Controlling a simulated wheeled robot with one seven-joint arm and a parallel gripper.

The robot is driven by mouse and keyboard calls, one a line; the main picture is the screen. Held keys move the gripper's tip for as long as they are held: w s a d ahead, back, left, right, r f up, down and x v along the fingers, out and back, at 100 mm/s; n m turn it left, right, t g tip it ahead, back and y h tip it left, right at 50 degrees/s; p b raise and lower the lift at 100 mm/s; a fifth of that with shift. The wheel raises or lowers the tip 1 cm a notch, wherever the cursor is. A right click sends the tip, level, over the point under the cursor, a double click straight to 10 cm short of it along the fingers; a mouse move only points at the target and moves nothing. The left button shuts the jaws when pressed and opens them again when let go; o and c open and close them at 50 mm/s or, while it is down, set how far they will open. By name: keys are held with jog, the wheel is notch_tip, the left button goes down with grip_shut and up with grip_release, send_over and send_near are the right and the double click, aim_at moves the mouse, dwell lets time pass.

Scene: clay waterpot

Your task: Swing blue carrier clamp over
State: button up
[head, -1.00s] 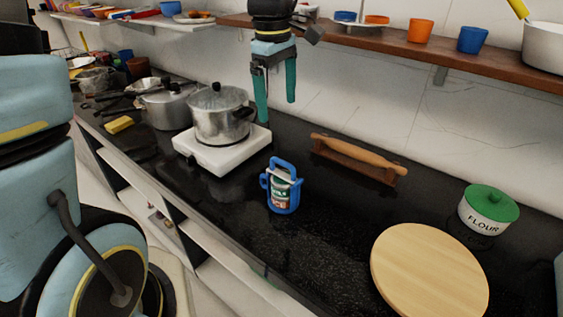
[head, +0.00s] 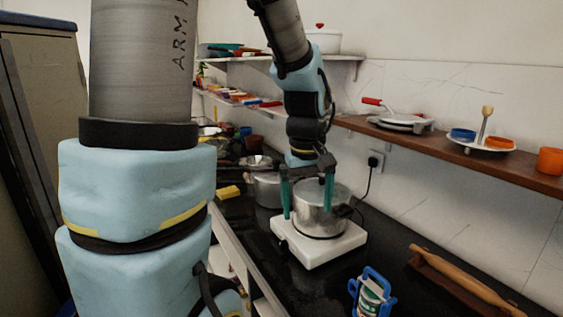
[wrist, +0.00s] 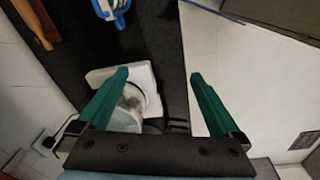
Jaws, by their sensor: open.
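The blue carrier (head: 380,277), with a loop handle and a labelled container inside, stands upright on the black counter at the bottom of the head view. Its lower part is cut off by the frame. It also shows at the top edge of the wrist view (wrist: 121,12), partly cut off. My gripper (head: 308,213) hangs with its teal fingers pointing down, overlapping the pot in the head view. The fingers are spread and empty, apart from the carrier, which lies to the right and nearer in the head view. The wrist view shows the open fingers (wrist: 160,75) too.
A metal pot (head: 318,222) sits on a white stove (head: 322,250) close to my gripper. A rolling pin (head: 465,280) on a stand lies right of the carrier. A wooden shelf (head: 470,160) runs along the wall. Other pots crowd the counter behind.

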jog(key=s+a+f+m, duration=0.1)
jog(key=a+f, duration=0.2)
jog(key=a, duration=0.3)
jog(key=s+a+f+m+b, duration=0.1)
jog(key=a+f+m, duration=0.1)
jog(key=a, duration=0.5)
jog(key=shift+s+f+m+t, duration=0.3)
jog(key=shift+s+f, duration=0.1)
jog(key=shift+f, duration=0.05)
